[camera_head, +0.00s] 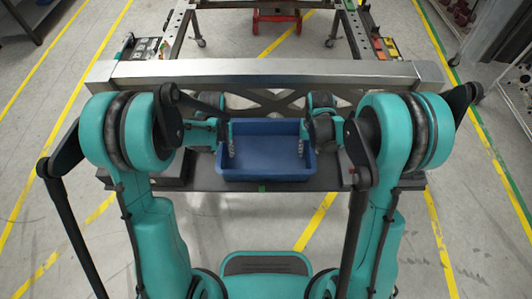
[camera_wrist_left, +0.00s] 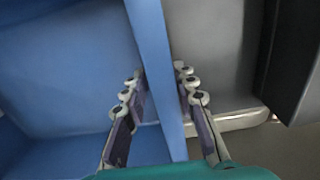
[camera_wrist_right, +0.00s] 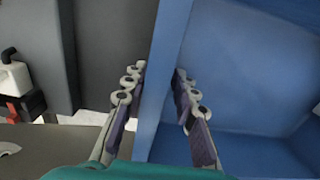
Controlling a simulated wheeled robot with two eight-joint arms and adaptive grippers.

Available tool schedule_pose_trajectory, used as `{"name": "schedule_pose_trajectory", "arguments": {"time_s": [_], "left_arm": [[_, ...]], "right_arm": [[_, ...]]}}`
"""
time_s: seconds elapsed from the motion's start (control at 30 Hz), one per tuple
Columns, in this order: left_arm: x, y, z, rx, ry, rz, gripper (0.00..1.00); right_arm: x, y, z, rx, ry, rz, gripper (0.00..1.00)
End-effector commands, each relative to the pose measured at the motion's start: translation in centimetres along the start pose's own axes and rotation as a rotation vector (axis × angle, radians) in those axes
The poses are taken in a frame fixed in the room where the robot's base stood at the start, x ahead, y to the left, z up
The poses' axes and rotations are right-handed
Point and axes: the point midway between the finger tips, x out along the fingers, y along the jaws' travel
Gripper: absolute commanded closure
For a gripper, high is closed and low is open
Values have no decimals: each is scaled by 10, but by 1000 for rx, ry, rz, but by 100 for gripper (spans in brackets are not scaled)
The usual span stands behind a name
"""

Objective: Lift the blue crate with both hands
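The blue crate (camera_head: 265,172) is level and open at the top, between my two arms over a dark shelf. I cannot tell whether its base touches the shelf. My left gripper (camera_wrist_left: 160,72) straddles the crate's left wall (camera_wrist_left: 160,45), one finger inside and one outside. My right gripper (camera_wrist_right: 160,72) straddles the right wall (camera_wrist_right: 168,45) in the same way. Both pairs of fingertips close in against the walls. The inner fingers show inside the crate in the head view. The crate's inside looks empty.
The dark shelf (camera_head: 210,185) extends beneath and around the crate. A grey metal beam (camera_head: 265,73) runs across behind it. A wheeled frame and a red cart (camera_head: 276,17) stand further back. A grey bin-like block (camera_wrist_right: 110,45) lies close outside the right wall.

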Motion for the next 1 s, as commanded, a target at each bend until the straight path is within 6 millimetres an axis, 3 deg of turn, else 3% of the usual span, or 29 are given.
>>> {"name": "schedule_pose_trajectory", "arguments": {"time_s": [0.17, 0.27, 0.77, 1.0], "left_arm": [[0, 0, 0, 0, 0, 0, 75], [0, 0, 0, 0, 0, 0, 100], [-3, 0, 0, 0, 0, 0, 100], [-21, 0, 0, 0, 0, 0, 100]], "right_arm": [[0, 0, 0, 0, 0, 0, 75], [0, 0, 0, 0, 0, 0, 100], [-3, 0, 0, 0, 0, 0, 100], [-21, 0, 0, 0, 0, 0, 100]]}}
